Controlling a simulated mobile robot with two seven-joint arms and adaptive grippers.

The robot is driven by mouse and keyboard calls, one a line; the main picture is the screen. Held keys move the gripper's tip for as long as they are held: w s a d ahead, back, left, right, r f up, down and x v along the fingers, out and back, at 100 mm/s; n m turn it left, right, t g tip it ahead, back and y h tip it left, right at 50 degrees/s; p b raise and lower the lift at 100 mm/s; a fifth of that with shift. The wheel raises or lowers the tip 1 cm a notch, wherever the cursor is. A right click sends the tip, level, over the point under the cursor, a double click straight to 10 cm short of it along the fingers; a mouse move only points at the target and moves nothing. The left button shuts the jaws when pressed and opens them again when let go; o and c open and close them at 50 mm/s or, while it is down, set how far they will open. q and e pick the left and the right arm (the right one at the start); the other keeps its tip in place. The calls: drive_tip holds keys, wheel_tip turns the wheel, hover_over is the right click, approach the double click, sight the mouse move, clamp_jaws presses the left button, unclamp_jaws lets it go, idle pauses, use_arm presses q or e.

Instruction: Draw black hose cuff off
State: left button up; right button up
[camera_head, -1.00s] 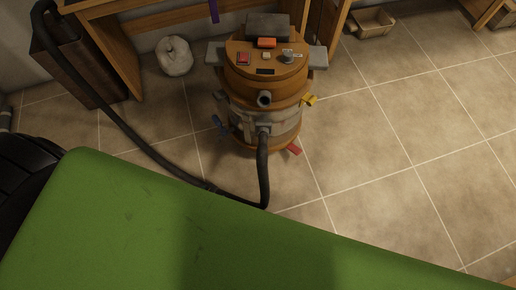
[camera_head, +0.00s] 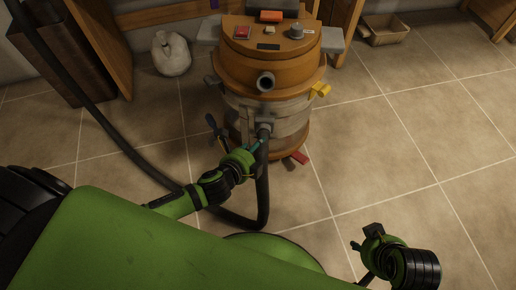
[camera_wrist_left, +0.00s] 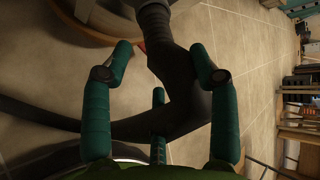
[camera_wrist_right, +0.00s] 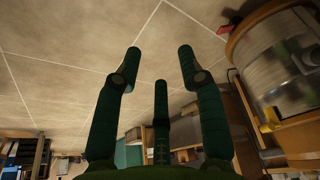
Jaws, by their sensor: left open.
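The vacuum (camera_head: 268,90) is an orange-brown drum with a grey lower band. My left gripper (camera_head: 252,150) is open just in front of the cuff and upper hose. In the left wrist view the hose (camera_wrist_left: 180,85) shows between the spread fingers (camera_wrist_left: 162,50); I cannot tell whether they touch it. My right gripper (camera_head: 364,243) is at lower right, away from the vacuum. It is open and empty in the right wrist view (camera_wrist_right: 159,54).
A wooden box (camera_head: 385,30) lies at the back right. The tiled floor (camera_head: 400,130) at right is clear.

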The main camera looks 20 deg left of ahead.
use_arm(q)
drive_tip(key=b+x, duration=0.1)
drive_tip(key=x, duration=0.3)
drive_tip(key=shift+w+d+f, duration=0.1)
drive_tip(key=shift+w+f, duration=0.1)
drive_tip(key=shift+w, duration=0.15)
use_arm(e)
drive_tip(key=w+a+r+t+y, duration=0.1)
drive_tip(key=w+a+r+t, duration=0.2)
drive_tip(key=w, duration=0.6)
drive_tip(key=shift+a+r+n+t, duration=0.2)
drive_tip(key=shift+r+n+t, duration=0.1)
drive_tip(key=shift+r+t, duration=0.95)
drive_tip(key=shift+f, duration=0.1)
use_arm(q)
drive_tip(key=c, duration=1.1)
drive_tip(key=shift+c, duration=0.3)
